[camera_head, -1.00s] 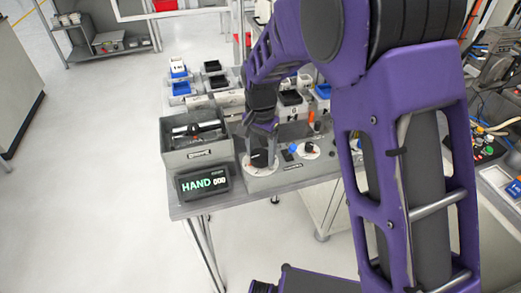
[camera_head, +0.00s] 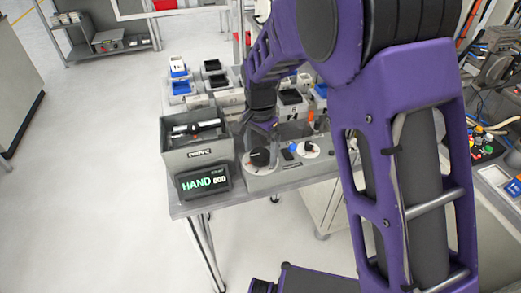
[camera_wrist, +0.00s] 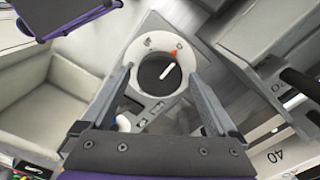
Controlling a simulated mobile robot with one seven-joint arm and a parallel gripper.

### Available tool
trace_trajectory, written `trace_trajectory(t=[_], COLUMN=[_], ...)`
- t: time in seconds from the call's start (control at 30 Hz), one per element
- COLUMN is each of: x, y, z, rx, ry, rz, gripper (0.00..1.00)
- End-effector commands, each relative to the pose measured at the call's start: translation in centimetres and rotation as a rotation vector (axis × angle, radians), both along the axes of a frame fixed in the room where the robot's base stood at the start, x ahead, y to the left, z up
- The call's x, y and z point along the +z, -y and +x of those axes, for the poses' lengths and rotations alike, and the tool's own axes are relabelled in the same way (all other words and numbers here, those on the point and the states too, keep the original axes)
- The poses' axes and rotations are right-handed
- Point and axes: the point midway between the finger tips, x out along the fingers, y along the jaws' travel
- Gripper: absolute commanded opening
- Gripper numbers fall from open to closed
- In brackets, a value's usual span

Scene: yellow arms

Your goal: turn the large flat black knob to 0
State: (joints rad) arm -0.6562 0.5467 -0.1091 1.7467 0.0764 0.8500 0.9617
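The large flat black knob (camera_head: 260,157) sits on a white dial plate on the grey control box (camera_head: 284,178) at the table's front. In the wrist view the round knob (camera_wrist: 158,75) lies between the fingers in the picture. Its white line points up and right, roughly toward an orange mark (camera_wrist: 175,53) on the dial rim; a small character beside the mark is too blurred to read surely. My gripper (camera_head: 264,127) is open and empty, above and behind the knob, apart from it. Both fingers also show in the wrist view (camera_wrist: 159,69).
A display (camera_head: 204,181) showing HAND and small unclear digits stands left of the box. A grey bin (camera_head: 198,157) with items stands behind it. A smaller white dial (camera_head: 308,150) and a blue knob (camera_head: 293,146) are to the right. Several small bins stand farther back.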

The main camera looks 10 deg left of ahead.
Motion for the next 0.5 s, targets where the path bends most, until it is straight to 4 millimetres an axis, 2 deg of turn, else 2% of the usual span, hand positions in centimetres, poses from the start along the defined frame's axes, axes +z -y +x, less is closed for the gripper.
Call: trace_trajectory(t=[0.33,0.5], x=[0.1,2.2], y=[0.0,0.0], z=[0.0,0.0], rx=[0.002,0.003], ry=[0.0,0.003], rz=[-0.001,0.001], gripper=[0.99,0.99])
